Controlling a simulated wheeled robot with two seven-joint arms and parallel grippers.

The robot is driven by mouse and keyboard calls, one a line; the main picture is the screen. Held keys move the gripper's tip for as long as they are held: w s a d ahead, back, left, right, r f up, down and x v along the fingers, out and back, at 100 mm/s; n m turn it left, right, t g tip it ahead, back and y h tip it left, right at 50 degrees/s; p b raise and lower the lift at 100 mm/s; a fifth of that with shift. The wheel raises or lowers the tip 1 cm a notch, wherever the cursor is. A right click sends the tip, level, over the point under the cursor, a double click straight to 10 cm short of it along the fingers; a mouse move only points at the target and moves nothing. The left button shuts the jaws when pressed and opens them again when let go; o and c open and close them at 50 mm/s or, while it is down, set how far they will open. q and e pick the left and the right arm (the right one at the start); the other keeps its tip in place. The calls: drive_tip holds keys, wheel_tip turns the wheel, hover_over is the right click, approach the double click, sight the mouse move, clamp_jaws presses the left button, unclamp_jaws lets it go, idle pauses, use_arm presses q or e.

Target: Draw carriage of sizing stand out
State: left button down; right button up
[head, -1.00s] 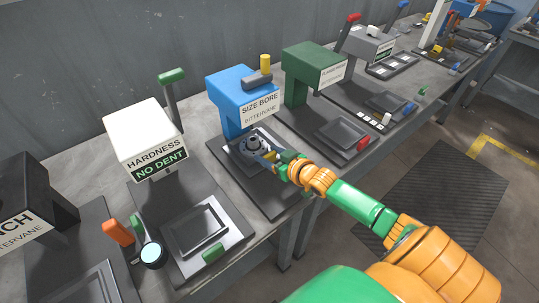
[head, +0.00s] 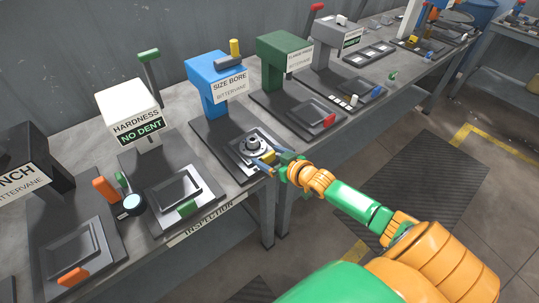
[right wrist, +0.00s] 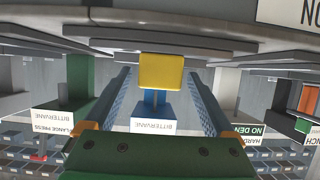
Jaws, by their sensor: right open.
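The sizing stand (head: 219,72) is blue, marked SIZE BORE, and stands on a dark base plate. Its carriage (head: 238,158) sits at the front end of that plate, clear of the blue head, and bears a round grey ringed part (head: 253,145). The carriage's yellow handle (head: 267,157) is at its front. My right gripper (head: 268,162) is at the handle with its fingers apart. In the right wrist view the yellow handle (right wrist: 161,72) lies between the two blue fingers, with a gap on each side. My left gripper is out of view.
The white HARDNESS stand (head: 131,108) is to the left and a green press (head: 285,58) to the right, each with its own plate. The table's front edge runs just before the carriage.

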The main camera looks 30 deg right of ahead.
drive_tip(key=shift+w, duration=0.1)
drive_tip(key=shift+r, duration=0.15)
drive_tip(key=p+v, duration=0.1)
drive_tip(key=v, duration=0.6)
drive_tip(key=shift+p, duration=0.35)
